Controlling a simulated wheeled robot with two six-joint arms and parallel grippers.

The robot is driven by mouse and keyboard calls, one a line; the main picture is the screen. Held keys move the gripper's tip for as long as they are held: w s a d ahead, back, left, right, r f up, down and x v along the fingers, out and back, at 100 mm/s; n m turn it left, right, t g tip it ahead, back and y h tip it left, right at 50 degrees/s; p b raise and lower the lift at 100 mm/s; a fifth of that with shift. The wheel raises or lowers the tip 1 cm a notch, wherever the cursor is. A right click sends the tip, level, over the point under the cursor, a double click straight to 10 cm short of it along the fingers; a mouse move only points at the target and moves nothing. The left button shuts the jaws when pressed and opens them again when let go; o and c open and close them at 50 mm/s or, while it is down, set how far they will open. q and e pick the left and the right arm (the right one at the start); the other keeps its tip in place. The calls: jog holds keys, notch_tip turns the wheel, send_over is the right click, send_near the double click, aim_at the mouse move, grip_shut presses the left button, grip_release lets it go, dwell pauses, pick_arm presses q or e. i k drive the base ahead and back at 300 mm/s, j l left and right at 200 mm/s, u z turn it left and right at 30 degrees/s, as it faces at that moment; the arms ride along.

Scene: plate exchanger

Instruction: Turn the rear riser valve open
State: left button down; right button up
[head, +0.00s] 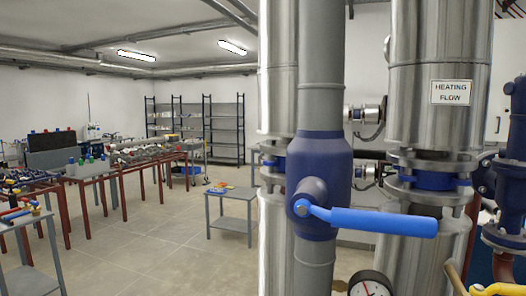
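A dark blue valve body (332,168) sits on a grey vertical riser pipe (321,75), close in front of me. Its bright blue lever handle (380,221) points right and lies nearly horizontal, across the line of the pipe. The handle joins a round stem hub (308,192) on the valve's front. No other riser valve is clearly seen, so I cannot tell from the picture alone if this is the rear one. Neither of my grippers is in view.
Large metal-clad pipes stand behind the riser; one bears a "HEATING FLOW" sign (451,92). A pressure gauge (370,285) and a yellow handle-like part (496,289) are low at the right. A small grey table (232,193), workbenches and shelves stand farther left, with open floor between.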

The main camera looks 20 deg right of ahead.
aim_at(359, 153)
jog(key=i+j+u, duration=0.5)
jog(key=i, duration=0.3)
jog(key=i+j+u, duration=0.25)
jog(key=i, duration=0.15)
jog(key=i+u, duration=0.25)
jog(key=i, duration=0.15)
jog(key=i+l+z, duration=0.1)
jog(key=i+z, duration=0.4)
jog(key=i+j+z, duration=0.15)
jog(key=i+z, duration=0.3)
jog(key=i, duration=0.2)
jog(key=i+j+z, duration=0.35)
jog(key=i+z, duration=0.15)
jog(key=i+l+z, duration=0.1)
jog(key=i+z, duration=0.2)
jog(key=z, duration=0.15)
jog(key=i+z, duration=0.45)
jog(key=i+j+z, duration=0.15)
jog(key=z, duration=0.3)
jog(key=i+j+z, duration=0.25)
jog(key=z, duration=0.2)
jog(key=i+z, duration=0.2)
jog(key=z, duration=0.25)
jog(key=i+j+z, duration=0.15)
jog(key=z, duration=0.35)
jog(key=i+j+z, duration=0.15)
jog(key=z, duration=0.3)
jog(key=i+j+z, duration=0.1)
jog(key=j+z, duration=0.35)
jog(key=l, duration=0.1)
